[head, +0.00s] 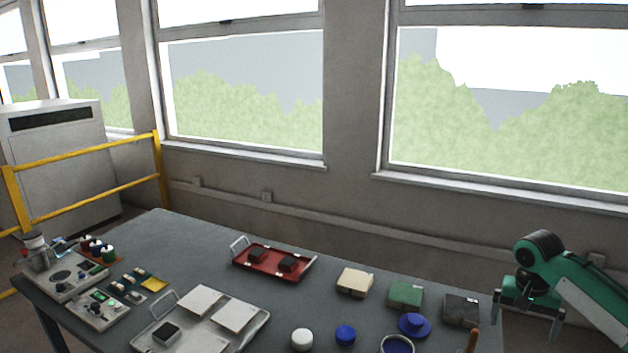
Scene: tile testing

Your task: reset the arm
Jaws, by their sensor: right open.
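My right gripper (527,318) is at the right edge of the table, with its fingers spread apart and pointing down. Nothing shows between its fingers. Its green and black arm comes in from the right. The grey table (190,250) lies below, and the gripper is to the right of a dark tile block (461,310). My left gripper is not in the view.
A red tray (273,262), a metal tray (258,322), a beige block (354,282), a green block (405,295), a blue hat-shaped piece (415,325) and test devices (62,275) occupy the table. A yellow railing (90,193) stands at left. The table's back left is clear.

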